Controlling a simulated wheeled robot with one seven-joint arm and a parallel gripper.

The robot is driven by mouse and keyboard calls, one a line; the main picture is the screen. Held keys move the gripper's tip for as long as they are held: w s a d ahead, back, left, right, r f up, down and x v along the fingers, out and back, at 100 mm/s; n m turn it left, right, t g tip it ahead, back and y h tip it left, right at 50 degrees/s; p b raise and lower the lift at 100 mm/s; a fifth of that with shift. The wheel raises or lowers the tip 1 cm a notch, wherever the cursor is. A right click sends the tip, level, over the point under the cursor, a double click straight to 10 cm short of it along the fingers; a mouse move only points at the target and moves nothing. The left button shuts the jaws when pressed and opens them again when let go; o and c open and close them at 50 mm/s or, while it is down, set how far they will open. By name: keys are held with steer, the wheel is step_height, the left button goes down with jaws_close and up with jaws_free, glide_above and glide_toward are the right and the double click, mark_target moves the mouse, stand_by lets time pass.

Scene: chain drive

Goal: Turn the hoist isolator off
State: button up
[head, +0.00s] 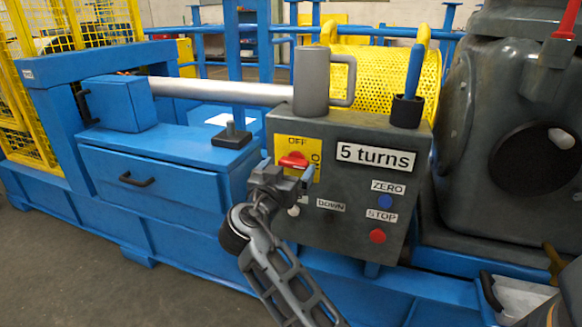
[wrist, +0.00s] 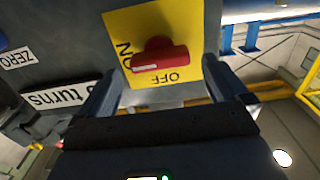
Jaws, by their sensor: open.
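The hoist isolator is a red knob (head: 293,159) on a yellow plate (head: 297,142) at the upper left of the grey control box (head: 345,230). The plate reads OFF at the top and ON at the right, partly covered by a finger. The knob's bar lies roughly level, in line with the ON side. In the wrist view the plate is upside down and the knob (wrist: 160,60) shows ahead, between the fingers. My gripper (head: 286,176) is open and empty just in front of the plate; its fingers (wrist: 157,72) stand either side of the knob. Contact cannot be told.
The box also bears a "5 turns" display (head: 375,157), a blue ZERO button (head: 385,201) and a red STOP button (head: 377,236). A grey mug (head: 311,82) and a dark cup (head: 407,111) with a blue-handled tool stand on top. A blue drawer cabinet (head: 160,175) is left.

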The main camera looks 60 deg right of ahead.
mark_target(294, 163)
steer(key=shift+w+d, duration=0.15)
steer(key=shift+d, duration=1.1)
steer(key=shift+c, duration=0.5)
steer(key=c, duration=0.9)
